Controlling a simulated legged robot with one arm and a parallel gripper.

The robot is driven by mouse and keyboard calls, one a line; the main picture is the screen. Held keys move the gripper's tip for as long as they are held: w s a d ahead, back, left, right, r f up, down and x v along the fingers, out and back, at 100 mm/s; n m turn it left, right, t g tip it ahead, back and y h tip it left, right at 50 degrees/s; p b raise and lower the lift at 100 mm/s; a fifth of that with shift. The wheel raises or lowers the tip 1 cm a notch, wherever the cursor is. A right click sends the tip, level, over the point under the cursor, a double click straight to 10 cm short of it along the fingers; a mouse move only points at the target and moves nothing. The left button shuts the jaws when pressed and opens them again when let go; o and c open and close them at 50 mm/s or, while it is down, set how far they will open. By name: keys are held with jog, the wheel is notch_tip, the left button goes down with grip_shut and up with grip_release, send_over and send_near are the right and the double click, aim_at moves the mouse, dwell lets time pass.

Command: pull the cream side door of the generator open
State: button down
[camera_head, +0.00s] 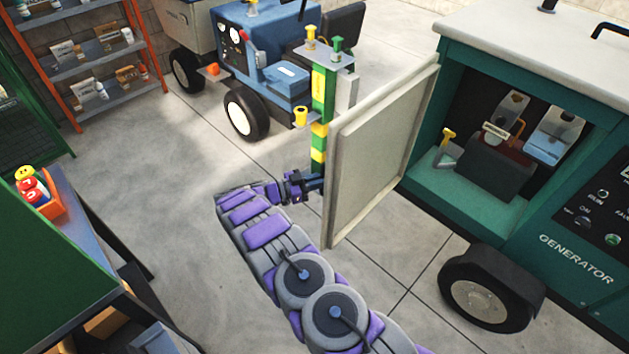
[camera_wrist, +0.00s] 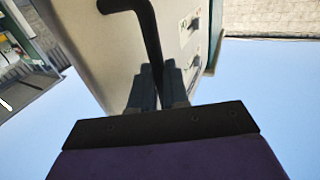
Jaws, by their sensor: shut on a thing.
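The cream side door (camera_head: 375,155) of the green generator (camera_head: 570,250) stands swung wide open, hinged at the left edge of the opening. The generator's inside shows, with a dark unit and a yellow-handled part. My gripper (camera_head: 305,187) is at the door's outer face, near its free edge. In the wrist view, my gripper (camera_wrist: 158,88) is shut on the dark bar handle (camera_wrist: 148,35) of the door (camera_wrist: 85,45). The handle is hidden behind the door in the head view.
A blue tractor (camera_head: 265,80) and a green-yellow post (camera_head: 322,110) stand behind the door. An orange shelf rack (camera_head: 90,60) is at the back left. A green bench (camera_head: 70,240) with an orange tray is at left. Concrete floor is clear around my arm.

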jog(key=c, duration=1.5)
grip_release()
jog(key=shift+w+d+r, duration=0.1)
jog(key=shift+d, duration=0.5)
jog(key=shift+c, duration=0.2)
jog(key=o, duration=0.3)
jog(key=shift+w+d, duration=0.25)
jog(key=shift+d, duration=0.4)
jog(key=v, duration=0.5)
jog(key=b+v, duration=0.1)
jog(key=v, duration=0.9)
jog(key=shift+w+f, duration=0.25)
jog(key=shift+w, duration=0.1)
